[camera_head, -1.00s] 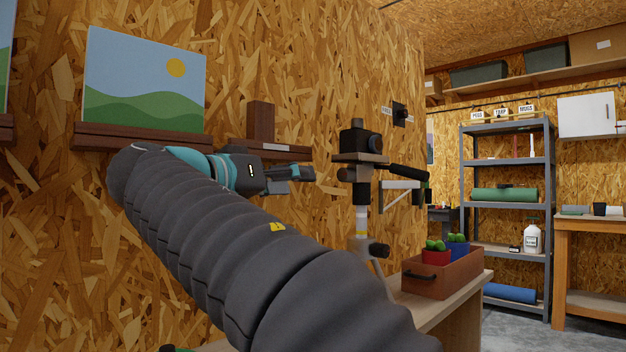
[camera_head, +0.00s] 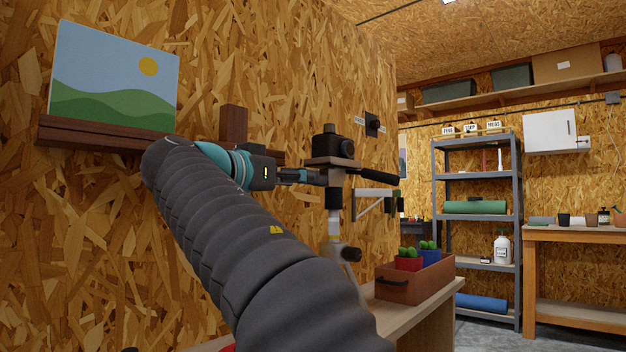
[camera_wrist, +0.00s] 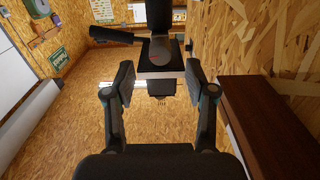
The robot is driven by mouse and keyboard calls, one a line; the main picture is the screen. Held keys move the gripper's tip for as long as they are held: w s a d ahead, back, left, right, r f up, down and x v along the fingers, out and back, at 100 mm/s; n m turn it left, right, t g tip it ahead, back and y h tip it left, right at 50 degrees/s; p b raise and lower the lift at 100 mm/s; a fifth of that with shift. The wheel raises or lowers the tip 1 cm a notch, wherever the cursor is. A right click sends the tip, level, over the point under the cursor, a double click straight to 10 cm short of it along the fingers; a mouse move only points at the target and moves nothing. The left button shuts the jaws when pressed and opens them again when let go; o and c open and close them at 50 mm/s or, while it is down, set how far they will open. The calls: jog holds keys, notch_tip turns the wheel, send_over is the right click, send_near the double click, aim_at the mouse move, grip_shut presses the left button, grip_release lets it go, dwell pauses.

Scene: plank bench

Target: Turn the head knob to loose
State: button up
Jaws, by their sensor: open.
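A tripod (camera_head: 333,222) carries a black camera (camera_head: 331,146) on its head (camera_head: 333,164), with a black pan handle (camera_head: 380,176) pointing right. My gripper (camera_head: 304,176) is at the left side of the head, just below the plate level. In the wrist view my gripper (camera_wrist: 160,76) is open, its two fingers apart. A small dark block, apparently the head knob (camera_wrist: 163,88), shows under the plate (camera_wrist: 161,72), between the fingers and a little beyond their tips. I cannot tell whether they touch it. Its loose or tight setting is not readable.
A wooden shelf (camera_head: 100,138) with a landscape picture (camera_head: 115,78) is on the wall behind my arm. Another tripod knob (camera_head: 350,254) sits lower. A wall bracket (camera_head: 375,199) is behind the tripod.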

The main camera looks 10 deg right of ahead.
jog(key=shift+x, duration=2.5)
grip_shut()
